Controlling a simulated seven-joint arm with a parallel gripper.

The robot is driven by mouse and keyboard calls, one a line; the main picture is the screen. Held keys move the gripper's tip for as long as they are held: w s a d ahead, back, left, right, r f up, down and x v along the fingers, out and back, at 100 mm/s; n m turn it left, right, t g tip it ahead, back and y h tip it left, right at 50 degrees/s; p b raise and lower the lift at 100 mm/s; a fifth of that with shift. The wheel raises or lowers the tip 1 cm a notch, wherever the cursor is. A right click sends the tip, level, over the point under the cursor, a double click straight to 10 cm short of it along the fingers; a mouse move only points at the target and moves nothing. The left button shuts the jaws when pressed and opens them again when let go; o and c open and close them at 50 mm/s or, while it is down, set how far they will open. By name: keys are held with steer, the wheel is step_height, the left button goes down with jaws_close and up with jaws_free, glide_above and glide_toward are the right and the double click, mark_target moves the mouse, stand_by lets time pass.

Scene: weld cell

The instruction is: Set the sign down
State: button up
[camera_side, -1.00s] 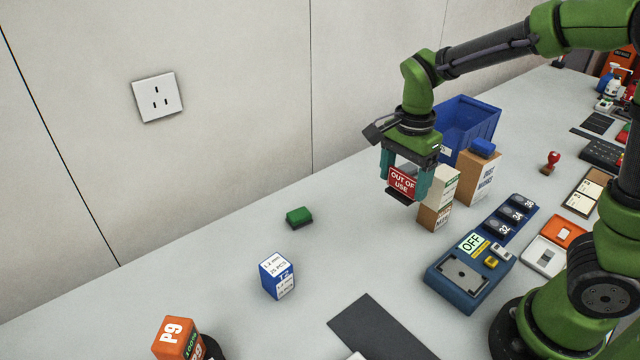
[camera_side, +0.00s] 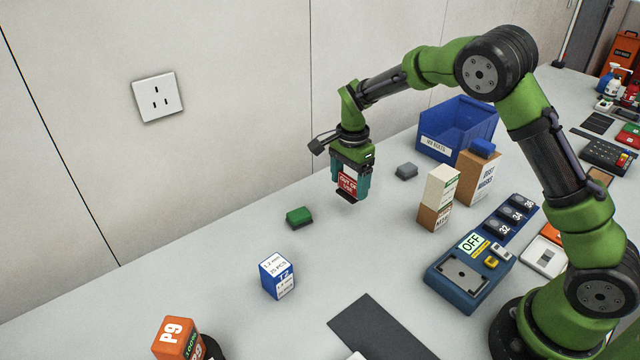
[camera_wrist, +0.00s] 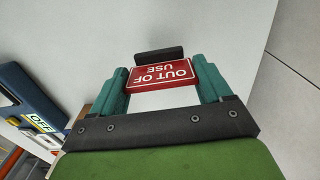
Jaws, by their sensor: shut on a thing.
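The red "OUT OF USE" sign (camera_side: 347,185) has white lettering and a dark base. My gripper (camera_side: 349,186) is shut on the sign and holds it above the bench, near the wall. In the wrist view the sign (camera_wrist: 162,76) sits between the two teal fingers of my gripper (camera_wrist: 160,82), with its dark base beyond it. The gap between the base and the bench is hard to judge.
A green block (camera_side: 299,216) lies left of my gripper, and a grey block (camera_side: 406,171) lies to its right. A blue bin (camera_side: 437,147), stacked cartons (camera_side: 438,195) and a blue device marked OFF (camera_side: 450,290) stand further right. Bare bench (camera_side: 350,240) lies in front.

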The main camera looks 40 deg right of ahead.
mark_target(344, 189)
steer(key=shift+w+f, duration=0.1)
steer(key=shift+w, duration=0.75)
steer(key=shift+f, duration=1.7)
steer(key=shift+f, duration=0.1)
steer(key=o, duration=1)
steer(key=shift+f, duration=0.1)
step_height(344, 189, up, 12)
steer(key=shift+r, duration=0.25)
steer(key=s+a+r+n+t+y, duration=0.15)
steer(key=s+r+n+t, duration=0.4)
steer(key=s+r, duration=0.7)
steer(key=shift+s+a+f+n+t+y, duration=0.1)
steer(key=shift+s+a+f+n+t, duration=0.25)
steer(key=shift+s+n, duration=1.5)
steer(key=shift+s+a+f+n+t+y, duration=0.15)
steer(key=shift+s+f+n, duration=0.6)
steer(key=shift+s, duration=2.05)
steer(key=shift+s+a+f+n+t, duration=0.1)
steer(key=shift+s+a+n+t, duration=0.25)
steer(key=shift+s+n, duration=1.65)
